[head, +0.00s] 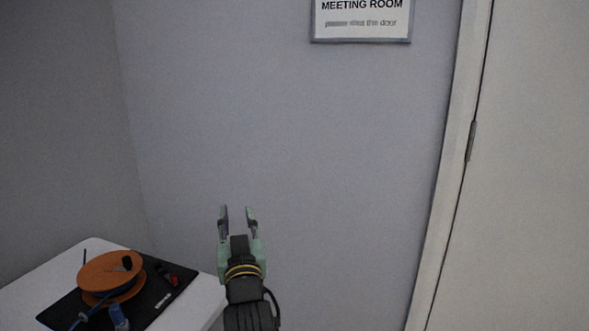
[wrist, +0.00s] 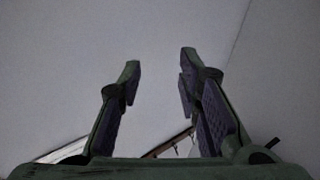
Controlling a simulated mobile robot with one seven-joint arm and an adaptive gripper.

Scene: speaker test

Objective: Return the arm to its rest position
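My gripper (head: 237,212) is raised in front of the grey wall, just right of the white table's corner in the head view. Its two green-backed fingers stand apart with nothing between them. In the wrist view my gripper (wrist: 158,75) is also open and empty, with plain wall beyond the fingertips. My dark forearm runs down to the bottom edge of the head view.
A white table (head: 205,297) at the lower left bears a black mat (head: 168,294) with an orange spool (head: 105,274), blue cable and small parts. A door (head: 530,200) with a white frame is at right. A "MEETING ROOM" sign (head: 361,20) hangs on the wall.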

